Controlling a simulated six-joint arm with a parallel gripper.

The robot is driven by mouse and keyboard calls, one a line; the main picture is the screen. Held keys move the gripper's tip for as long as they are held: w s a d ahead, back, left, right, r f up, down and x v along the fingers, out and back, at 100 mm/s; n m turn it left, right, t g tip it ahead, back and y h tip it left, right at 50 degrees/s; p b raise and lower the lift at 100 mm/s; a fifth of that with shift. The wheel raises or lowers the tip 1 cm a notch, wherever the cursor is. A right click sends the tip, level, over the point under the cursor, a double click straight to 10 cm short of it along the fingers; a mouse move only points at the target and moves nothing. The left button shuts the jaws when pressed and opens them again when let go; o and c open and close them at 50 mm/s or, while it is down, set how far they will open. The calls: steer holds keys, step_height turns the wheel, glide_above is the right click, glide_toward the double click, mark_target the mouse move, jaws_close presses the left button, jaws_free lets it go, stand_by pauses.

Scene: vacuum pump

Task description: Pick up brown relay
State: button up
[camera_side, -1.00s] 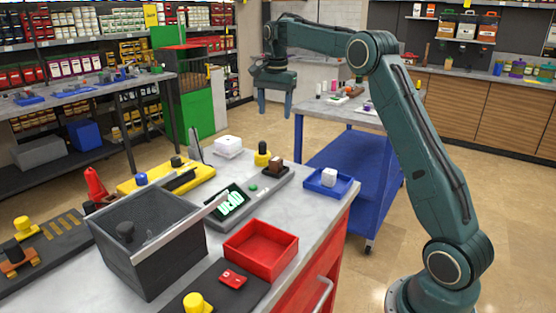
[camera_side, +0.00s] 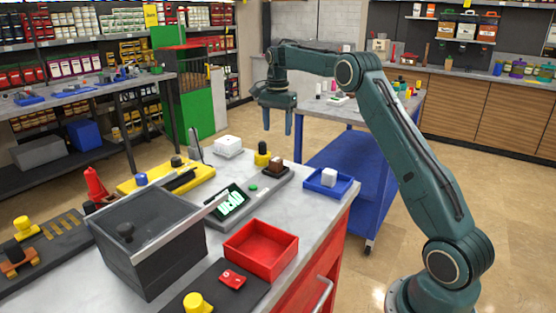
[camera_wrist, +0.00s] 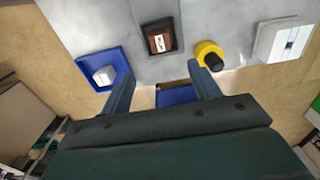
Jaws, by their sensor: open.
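The brown relay (camera_side: 276,160) sits on the dark end of a long grey device (camera_side: 266,182) on the work table. In the wrist view the brown relay (camera_wrist: 160,43) shows in a dark square recess, ahead of and between my fingers. My gripper (camera_side: 277,131) is open and empty, in the air above and behind the relay in the side view. In the wrist view my gripper (camera_wrist: 161,80) has its two fingers wide apart, with nothing between them touching either finger.
A blue tray (camera_side: 343,190) with a white block (camera_side: 329,176) stands right of the relay. A yellow part (camera_side: 262,157) with a black knob and a white box (camera_side: 228,146) stand behind it. A red tray (camera_side: 280,263) and grey bin (camera_side: 160,258) are nearer.

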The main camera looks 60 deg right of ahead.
glide_above(277, 158)
steer(key=shift+s+a+f, duration=0.1)
steer(key=shift+f, duration=2.65)
steer(key=shift+f, duration=2.6)
steer(key=c, duration=1.2)
steer(key=shift+o, duration=0.2)
steer(key=shift+r, duration=0.15)
step_height(277, 158, up, 20)
